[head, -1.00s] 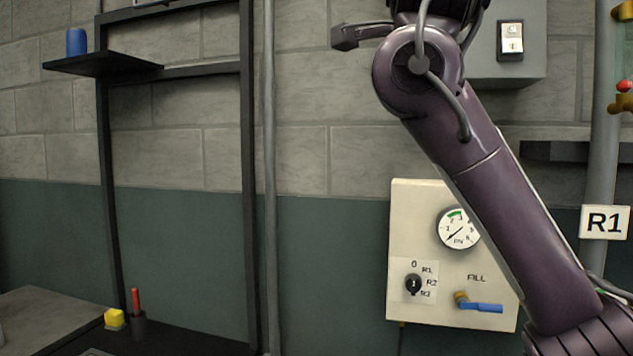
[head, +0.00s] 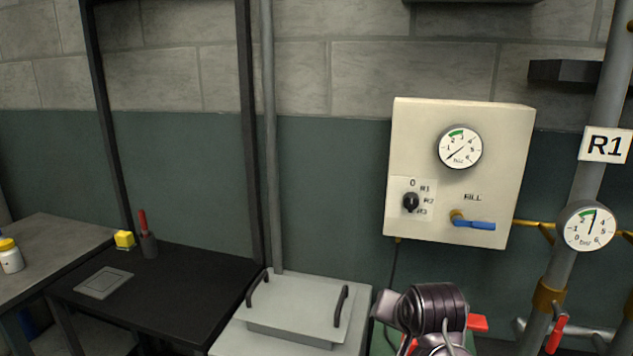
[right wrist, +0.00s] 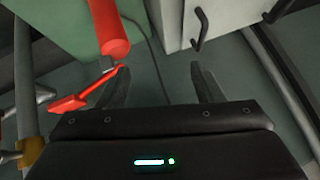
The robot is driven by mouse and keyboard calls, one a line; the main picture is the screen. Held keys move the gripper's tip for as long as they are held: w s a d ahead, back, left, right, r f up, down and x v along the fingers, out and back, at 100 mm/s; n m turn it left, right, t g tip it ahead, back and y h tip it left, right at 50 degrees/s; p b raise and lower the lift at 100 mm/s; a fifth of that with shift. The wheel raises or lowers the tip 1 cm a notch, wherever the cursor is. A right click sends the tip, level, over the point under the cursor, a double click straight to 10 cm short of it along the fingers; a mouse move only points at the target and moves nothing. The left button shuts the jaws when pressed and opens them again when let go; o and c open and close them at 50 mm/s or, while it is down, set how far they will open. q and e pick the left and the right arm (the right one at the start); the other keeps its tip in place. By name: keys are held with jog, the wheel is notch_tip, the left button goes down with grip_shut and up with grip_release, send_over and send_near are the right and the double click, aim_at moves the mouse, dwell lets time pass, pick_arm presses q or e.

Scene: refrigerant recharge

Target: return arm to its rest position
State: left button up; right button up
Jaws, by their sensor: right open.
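My right arm (head: 435,308) shows at the bottom of the head view, low and to the right of the grey lidded box. It is below the cream control panel (head: 510,165) and clear of it. In the right wrist view my right gripper (right wrist: 163,80) has its two dark fingers apart, with nothing between them. A red lever (right wrist: 80,100) and a red cylindrical part (right wrist: 107,30) lie close by the left finger; I cannot tell whether they touch it. My left gripper is not in view.
A grey box (head: 300,295) with two handles stands left of my arm. A pipe with a gauge (head: 590,227) and an R1 sign (head: 606,145) stands at right. The wall before the panel is open.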

jog(key=s+d+f+n+g, duration=0.25)
jog(key=s+f, duration=0.55)
jog(key=s, duration=0.4)
jog(key=s+d+f+n+g, duration=0.2)
jog(key=s+f+n, duration=0.2)
jog(key=s+f, duration=0.65)
jog(key=s+f+g, duration=0.1)
jog(key=s+f, duration=0.2)
jog(key=f, duration=1.1)
jog(key=s+f+g, duration=0.1)
jog(key=s+f, duration=0.1)
jog(key=f, duration=1.3)
jog(key=s+d+f, duration=0.2)
jog(key=s+f, duration=0.6)
jog(key=s, duration=0.1)
jog(key=s+d+f, duration=0.2)
jog(key=s+f, duration=0.7)
jog(key=s, duration=0.1)
jog(key=shift+s+n+g, duration=0.2)
jog(key=shift+n+g, duration=0.15)
jog(key=shift+r, duration=0.1)
